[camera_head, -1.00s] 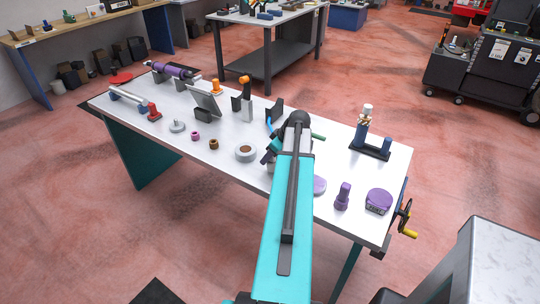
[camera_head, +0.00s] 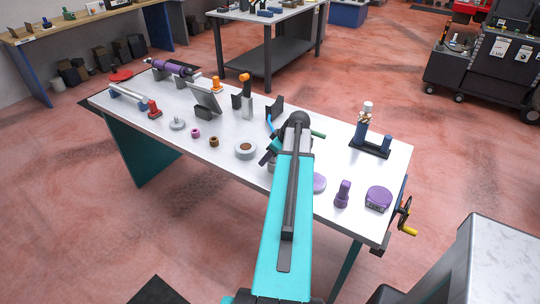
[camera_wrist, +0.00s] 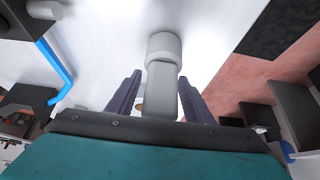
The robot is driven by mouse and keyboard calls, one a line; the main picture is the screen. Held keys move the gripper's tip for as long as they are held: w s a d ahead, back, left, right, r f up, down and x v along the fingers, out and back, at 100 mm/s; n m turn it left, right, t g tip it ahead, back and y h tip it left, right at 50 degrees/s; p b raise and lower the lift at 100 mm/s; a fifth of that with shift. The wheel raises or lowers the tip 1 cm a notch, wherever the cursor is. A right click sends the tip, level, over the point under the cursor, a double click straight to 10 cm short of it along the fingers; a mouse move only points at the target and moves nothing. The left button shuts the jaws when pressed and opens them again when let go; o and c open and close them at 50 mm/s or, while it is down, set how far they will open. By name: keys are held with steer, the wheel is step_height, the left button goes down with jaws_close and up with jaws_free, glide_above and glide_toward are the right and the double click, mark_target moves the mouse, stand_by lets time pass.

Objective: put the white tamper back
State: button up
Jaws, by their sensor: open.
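A pale grey-white piece with a wide round head and a narrower body, apparently the white tamper (camera_wrist: 163,75), shows in the wrist view. My gripper (camera_wrist: 160,98) is open, with one dark finger on each side of its body and visible gaps. The lower end of the piece is hidden behind my gripper's body. In the head view my arm covers most of the area around my gripper (camera_head: 276,150), so I cannot clearly see the tamper there. A black stand (camera_head: 370,149) with blue posts stands at the right of the table; one post carries a white-topped piece (camera_head: 366,110).
A blue curved piece (camera_wrist: 55,68) is left of my gripper. A crank (camera_head: 404,217) juts from the right edge.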

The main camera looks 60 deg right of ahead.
steer(key=shift+f, duration=0.1)
steer(key=shift+b+v, duration=1.2)
steer(key=shift+v, duration=1.25)
steer(key=b+v, duration=0.1)
steer(key=v, duration=0.8)
steer(key=shift+d+b, duration=0.15)
steer(key=shift+b, duration=0.2)
steer(key=shift+s+f, duration=0.1)
